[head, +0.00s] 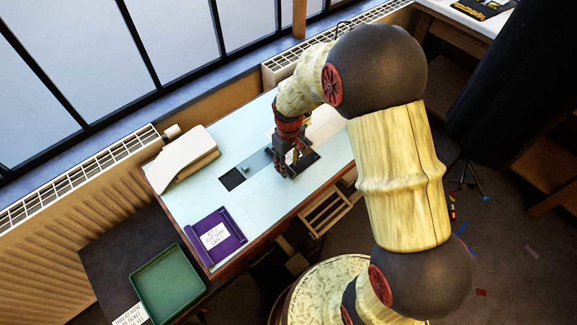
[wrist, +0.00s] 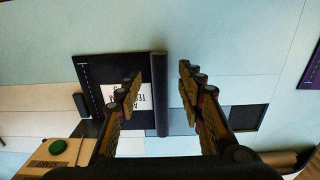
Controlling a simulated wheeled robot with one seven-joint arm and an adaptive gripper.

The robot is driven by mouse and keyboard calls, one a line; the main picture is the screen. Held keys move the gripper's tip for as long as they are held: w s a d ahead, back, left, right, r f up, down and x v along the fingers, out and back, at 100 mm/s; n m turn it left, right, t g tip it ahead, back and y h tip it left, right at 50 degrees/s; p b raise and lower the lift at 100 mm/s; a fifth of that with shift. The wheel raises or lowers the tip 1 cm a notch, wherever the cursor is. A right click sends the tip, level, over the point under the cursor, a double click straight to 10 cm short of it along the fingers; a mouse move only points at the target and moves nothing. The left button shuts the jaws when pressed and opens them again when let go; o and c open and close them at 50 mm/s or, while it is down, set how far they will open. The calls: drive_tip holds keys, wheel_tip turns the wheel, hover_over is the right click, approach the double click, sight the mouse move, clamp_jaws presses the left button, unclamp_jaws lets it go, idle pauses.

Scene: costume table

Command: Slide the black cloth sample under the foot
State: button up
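My gripper (wrist: 160,76) points down over the table, its two fingers apart. It also shows in the head view (head: 291,168). A dark upright-looking bar (wrist: 160,105) lies between the fingers in the wrist view, with a gap on each side. The bar borders a black tray-like base (wrist: 110,66) holding a white card with partly hidden print. A flat black square (wrist: 247,117), perhaps the black cloth sample, lies to the right on a grey strip; the head view shows it left of my gripper (head: 232,179). I cannot tell which part is the foot.
A wooden block (wrist: 50,158) with a green button (wrist: 57,146) stands near the base. A purple tray (head: 236,231) with a card sits at the table's front left.

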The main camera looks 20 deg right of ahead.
wheel_tip(320, 180, up, 10)
drive_tip(key=shift+r, duration=0.15)
idle(0.3)
drive_tip(key=s+r+m+t, duration=0.4)
drive_tip(key=s+r+t, duration=0.1)
drive_tip(key=s+r, duration=1.5)
drive_tip(key=shift+s+d+m+t, duration=0.3)
drive_tip(key=shift+s+d, duration=0.05)
drive_tip(key=shift+s, duration=0.7)
